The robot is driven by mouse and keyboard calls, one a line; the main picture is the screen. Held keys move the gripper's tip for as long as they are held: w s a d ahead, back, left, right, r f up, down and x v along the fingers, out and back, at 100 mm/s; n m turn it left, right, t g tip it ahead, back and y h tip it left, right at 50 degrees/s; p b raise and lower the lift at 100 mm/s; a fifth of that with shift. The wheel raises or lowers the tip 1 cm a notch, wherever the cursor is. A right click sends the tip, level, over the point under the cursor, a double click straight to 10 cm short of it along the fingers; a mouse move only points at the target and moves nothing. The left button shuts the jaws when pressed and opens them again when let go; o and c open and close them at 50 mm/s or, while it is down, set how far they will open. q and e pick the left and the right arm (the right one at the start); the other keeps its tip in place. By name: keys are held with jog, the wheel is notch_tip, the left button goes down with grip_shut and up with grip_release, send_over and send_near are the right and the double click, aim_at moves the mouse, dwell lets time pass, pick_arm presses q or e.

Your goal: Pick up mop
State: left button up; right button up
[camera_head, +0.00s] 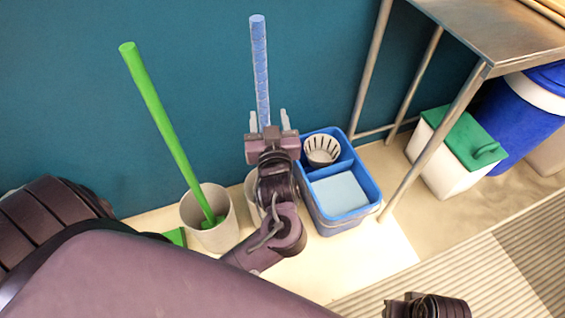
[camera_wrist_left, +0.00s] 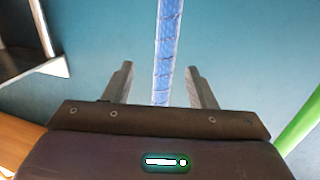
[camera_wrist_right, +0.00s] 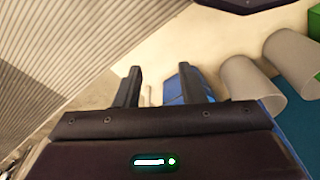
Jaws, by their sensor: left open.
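A blue patterned mop handle (camera_head: 260,70) stands upright against the teal wall in the head view; its lower end is hidden behind my left gripper. My left gripper (camera_head: 268,120) is open, with its fingers apart around the line of the handle. In the left wrist view the blue handle (camera_wrist_left: 168,50) runs between the two open fingers (camera_wrist_left: 160,85), touching neither; its depth between them is hard to tell. My right gripper (camera_wrist_right: 162,85) is open and empty in the right wrist view, low at the right, away from the handle.
A green pole (camera_head: 160,120) leans in a beige bin (camera_head: 190,212) to the left; a second bin (camera_head: 249,188) is partly hidden by my left arm. A blue bucket (camera_head: 372,190) stands right of the gripper. A metal table (camera_head: 490,30) and green-lidded bin (camera_head: 440,165) are farther right.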

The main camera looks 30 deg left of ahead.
aim_at(263, 98)
pick_arm(q)
jog(key=shift+w+a+r+y, duration=0.2)
jog(key=shift+w+a+r, duration=0.1)
jog(key=shift+w+a, duration=0.3)
jog(key=shift+w+a+r+y, duration=0.2)
jog(key=shift+w+a+r, duration=0.1)
jog(key=shift+w+a, duration=0.25)
jog(key=b+x, duration=0.1)
jog(key=x, duration=0.4)
jog(key=shift+a+f, duration=0.1)
jog(key=shift+f, duration=0.05)
jog(key=shift+c, duration=0.2)
jog(key=c, duration=1)
